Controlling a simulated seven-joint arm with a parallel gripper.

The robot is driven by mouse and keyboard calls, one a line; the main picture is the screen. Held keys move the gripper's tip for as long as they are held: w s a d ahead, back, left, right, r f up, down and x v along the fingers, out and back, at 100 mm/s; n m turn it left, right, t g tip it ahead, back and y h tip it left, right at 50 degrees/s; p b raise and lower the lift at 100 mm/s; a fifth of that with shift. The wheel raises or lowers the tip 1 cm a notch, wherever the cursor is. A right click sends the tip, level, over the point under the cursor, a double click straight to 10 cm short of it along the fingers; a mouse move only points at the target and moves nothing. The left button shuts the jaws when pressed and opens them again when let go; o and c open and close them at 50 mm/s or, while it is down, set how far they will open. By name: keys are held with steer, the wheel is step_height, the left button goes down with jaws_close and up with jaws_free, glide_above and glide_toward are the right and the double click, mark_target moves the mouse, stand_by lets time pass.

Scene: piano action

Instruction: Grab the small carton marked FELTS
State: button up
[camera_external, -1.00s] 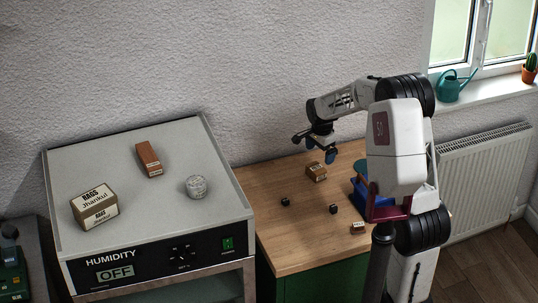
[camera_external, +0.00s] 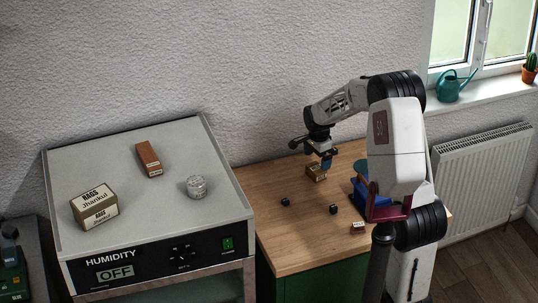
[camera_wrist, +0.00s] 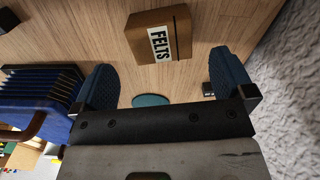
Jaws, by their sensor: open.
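The small FELTS carton (camera_wrist: 150,42) is brown with a white label and lies on the wooden worktop. In the wrist view it shows ahead of my gripper (camera_wrist: 163,62), roughly centred between the two blue fingers. In the external view the carton (camera_external: 313,174) sits toward the back of the worktop, and my gripper (camera_external: 326,163) is just above it, partly covering it. My fingers are spread open with nothing between them. I cannot tell whether a fingertip touches the carton.
A blue rack (camera_wrist: 40,88) stands left in the wrist view, near my left finger. Small dark blocks (camera_external: 285,202) (camera_external: 333,209) and a small labelled box (camera_external: 357,228) lie on the worktop (camera_external: 290,245). The humidity cabinet (camera_external: 150,225) bears a RAGS carton (camera_external: 94,206), a brown box (camera_external: 149,159) and a round tin (camera_external: 196,187).

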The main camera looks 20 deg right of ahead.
mark_target(312, 166)
steer(key=shift+f, duration=0.2)
steer(key=shift+a+f, duration=0.1)
steer(key=shift+f, duration=2.45)
steer(key=shift+c, duration=0.5)
steer(key=c, duration=0.8)
steer(key=shift+c, duration=0.2)
steer(key=shift+r, duration=0.2)
